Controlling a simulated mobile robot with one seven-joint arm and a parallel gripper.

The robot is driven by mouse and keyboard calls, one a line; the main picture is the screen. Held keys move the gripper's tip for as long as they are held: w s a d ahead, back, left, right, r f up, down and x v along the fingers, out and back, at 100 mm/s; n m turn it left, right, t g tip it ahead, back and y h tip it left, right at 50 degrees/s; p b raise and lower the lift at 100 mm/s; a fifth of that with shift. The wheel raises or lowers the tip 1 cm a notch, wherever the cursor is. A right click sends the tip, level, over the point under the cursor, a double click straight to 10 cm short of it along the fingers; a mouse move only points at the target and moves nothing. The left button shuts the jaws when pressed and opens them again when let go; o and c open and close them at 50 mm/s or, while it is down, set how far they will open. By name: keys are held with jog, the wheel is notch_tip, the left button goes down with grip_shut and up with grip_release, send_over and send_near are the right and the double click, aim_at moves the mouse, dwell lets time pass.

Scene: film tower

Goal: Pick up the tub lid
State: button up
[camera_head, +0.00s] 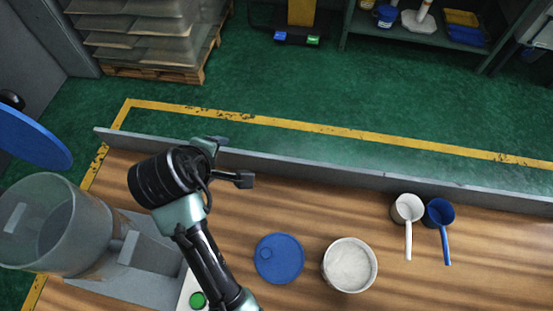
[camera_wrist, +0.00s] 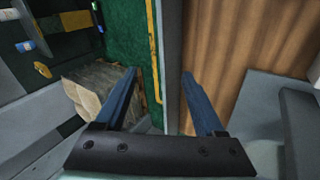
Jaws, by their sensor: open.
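The tub lid (camera_head: 279,259) is a round blue disc with a small round knob or cap near its left side. It lies flat on the wooden bench in the head view, just left of the white tub (camera_head: 349,265), which is open and holds pale powder. My gripper (camera_head: 232,160) is up and left of the lid, near the bench's back ledge. In the wrist view my gripper (camera_wrist: 160,85) has its two blue fingers wide apart with nothing between them. The lid does not show in the wrist view.
A white scoop (camera_head: 407,210) and a blue scoop (camera_head: 439,214) lie at the right. A large grey cylindrical vessel (camera_head: 45,225) stands at the left. A raised grey ledge (camera_head: 320,170) runs along the bench's back edge. The wood between ledge and lid is clear.

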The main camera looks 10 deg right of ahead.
jog(key=s+f+n+g+h+p, duration=0.25)
jog(key=s+f+n+g, duration=0.4)
jog(key=s, duration=0.95)
jog(key=m, duration=0.2)
send_near(266, 253)
notch_tip(266, 253, down, 3)
jog(key=shift+s+f+g+h, duration=0.15)
jog(key=shift+f+g+h, duration=0.05)
jog(key=shift+g+h, duration=0.05)
jog(key=shift+d+x, duration=0.2)
jog(key=shift+x, duration=1.25)
jog(key=shift+d+x, duration=0.2)
jog(key=shift+x, duration=1.3)
jog(key=shift+w+r, duration=0.2)
jog(key=shift+w, duration=0.1)
jog(key=shift+c, duration=0.3)
grip_shut()
